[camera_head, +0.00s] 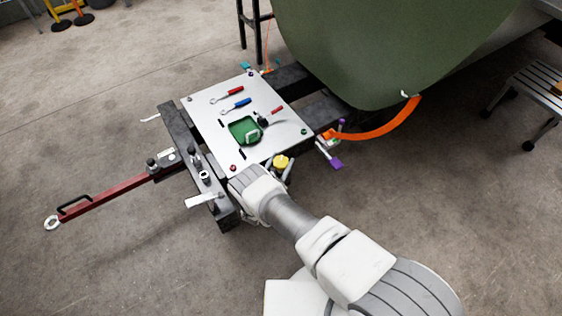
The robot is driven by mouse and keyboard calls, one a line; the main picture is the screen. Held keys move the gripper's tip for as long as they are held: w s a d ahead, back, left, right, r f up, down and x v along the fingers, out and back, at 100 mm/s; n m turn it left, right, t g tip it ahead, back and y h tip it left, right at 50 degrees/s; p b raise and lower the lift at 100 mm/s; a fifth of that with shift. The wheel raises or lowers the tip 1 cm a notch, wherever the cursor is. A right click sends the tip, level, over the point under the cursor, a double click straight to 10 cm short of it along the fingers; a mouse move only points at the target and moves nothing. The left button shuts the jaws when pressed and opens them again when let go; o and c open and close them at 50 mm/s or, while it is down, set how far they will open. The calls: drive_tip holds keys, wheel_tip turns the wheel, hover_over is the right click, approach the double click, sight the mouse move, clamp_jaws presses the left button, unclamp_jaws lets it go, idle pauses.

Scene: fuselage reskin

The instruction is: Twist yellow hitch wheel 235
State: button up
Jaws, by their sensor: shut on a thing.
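The yellow hitch wheel (281,161) shows as a small yellow cap just off the lower right edge of the metal plate, beside the end of my arm. My gripper (283,170) is at the wheel, with dark finger-like parts close around it. It appears shut on the wheel, but my white wrist and the small size hide the exact contact. The number 235 cannot be read.
A pale metal plate (208,125) on a dark frame holds red and blue tools and a green tray (240,130). A red tow bar (110,193) extends left. An orange strap (385,130) hangs by the green fuselage (380,45). A step stool (540,90) stands right. Open floor lies left.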

drive_tip(key=shift+m+g+h, duration=0.5)
drive_tip(key=shift+m+h, duration=0.2)
drive_tip(key=shift+h, duration=0.6)
drive_tip(key=o, duration=1.4)
drive_tip(key=shift+c, duration=0.2)
drive_tip(key=p+v, duration=0.2)
drive_tip(key=v, duration=1.5)
drive_tip(key=shift+r, duration=0.25)
drive_tip(key=shift+s+a, duration=0.1)
drive_tip(key=shift+s, duration=0.05)
